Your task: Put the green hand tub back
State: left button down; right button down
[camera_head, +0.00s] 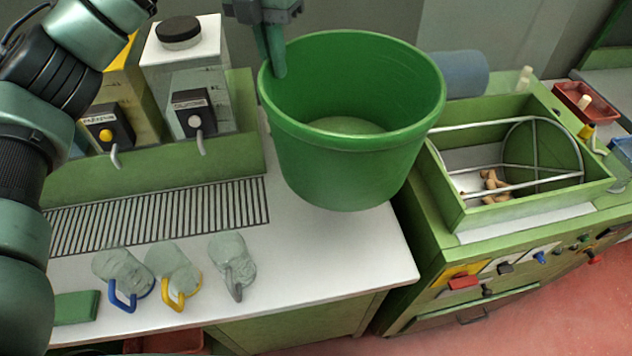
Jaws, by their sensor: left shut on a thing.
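The green hand tub (350,165) is a large, round, open bucket near the middle of the head view. It looks empty and is nearly upright. My left gripper (275,50) is at the tub's left rear rim, with a finger reaching down over the rim. It is shut on the rim. The tub hides the right rear part of the white counter (330,265), and I cannot tell for sure whether its base is clear of the counter. My right gripper is not in view.
Two liquid dispensers (187,75) stand at the back left above a slotted drain grate (160,215). Several clear jugs (232,258) with coloured handles line the counter front. A green machine (520,225) with a trough of corks (490,187) stands right.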

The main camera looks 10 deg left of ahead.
pick_arm(q)
notch_tip(320, 180, down, 19)
jog(key=p, duration=0.6)
jog(key=shift+s+d, duration=0.1)
jog(key=shift+s, duration=0.05)
jog(key=shift+f, duration=0.15)
jog(key=c, duration=1.6)
grip_release()
